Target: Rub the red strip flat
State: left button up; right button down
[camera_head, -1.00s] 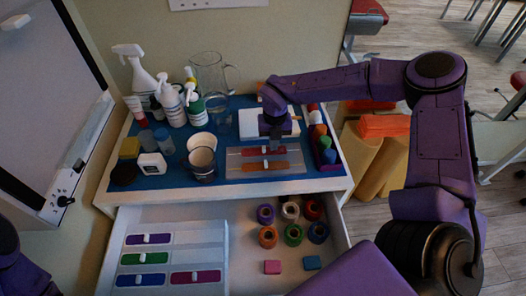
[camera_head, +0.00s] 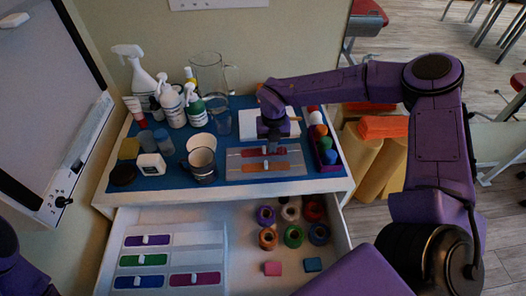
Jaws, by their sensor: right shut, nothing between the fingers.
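The red strip (camera_head: 252,153) lies on the grey board (camera_head: 234,167) on the blue cabinet top, above an orange strip (camera_head: 264,166) that has a white piece at its middle. My right gripper (camera_head: 271,151) is shut and empty, pointing down at the right half of the red strip. Its fingertips are at or just above the strip; I cannot tell if they touch. The gripper hides part of the strip. Only a purple part of my left arm shows at the left edge; its gripper is out of view.
Spray bottles (camera_head: 171,106), a glass jug (camera_head: 209,75) and a mug (camera_head: 202,160) stand left of the board. A purple rack (camera_head: 328,167) of coloured items is on its right. Below, an open drawer (camera_head: 250,210) holds tape rolls and a strip tray (camera_head: 210,236).

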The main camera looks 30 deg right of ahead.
aim_at(287, 151)
jog(key=shift+s+d+f+p, duration=0.15)
jog(key=shift+s+d+p, duration=0.35)
jog(key=shift+d, duration=0.55)
jog(key=shift+s+d+p, duration=0.3)
jog(key=shift+d+p, duration=0.05)
jog(key=shift+d, duration=0.2)
jog(key=shift+s+d+p, duration=0.3)
jog(key=shift+d+p, duration=0.05)
jog(key=shift+d, duration=0.2)
jog(key=shift+w+a+b, duration=0.1)
jog(key=shift+a+b, duration=0.1)
jog(key=shift+b, duration=0.15)
jog(key=shift+w+a+b, duration=0.2)
jog(key=shift+w+a, duration=0.1)
jog(key=shift+a, duration=0.2)
jog(key=shift+w+a+b, duration=0.15)
jog(key=shift+w+a, duration=0.1)
jog(key=shift+a, duration=0.25)
jog(key=shift+s+d+r, duration=0.2)
jog(key=shift+s+d, duration=0.05)
jog(key=shift+d, duration=0.2)
jog(key=shift+s+d+f+p, duration=0.1)
jog(key=shift+s+d+p, duration=0.15)
jog(key=shift+d+p, duration=0.15)
jog(key=shift+s+d+f+p, duration=0.1)
jog(key=shift+s+d+p, duration=0.15)
jog(key=shift+d, duration=0.2)
